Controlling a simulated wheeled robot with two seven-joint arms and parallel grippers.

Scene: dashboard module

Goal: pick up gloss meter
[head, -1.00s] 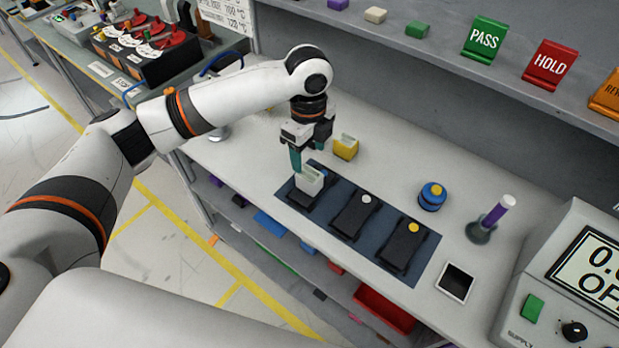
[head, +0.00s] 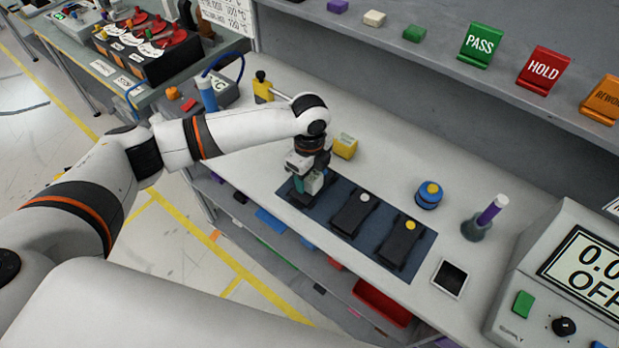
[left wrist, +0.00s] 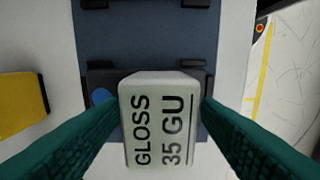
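The gloss meter (left wrist: 160,120) is a pale grey-white block with "GLOSS 35 GU" on its face. In the head view the gloss meter (head: 314,184) stands at the left end of the dark blue mat (head: 340,238), by the leftmost black holder, partly hidden by my gripper. My left gripper (head: 307,186) is lowered around it. In the left wrist view the green fingers of the gripper (left wrist: 160,108) stand open on both sides of the block, tips very close to its sides; firm contact does not show. My right gripper is not in view.
A yellow block (head: 346,146) stands just behind the mat. Two more black holders with a white and a yellow knob lie to the right. A shelf (head: 440,80) runs behind.

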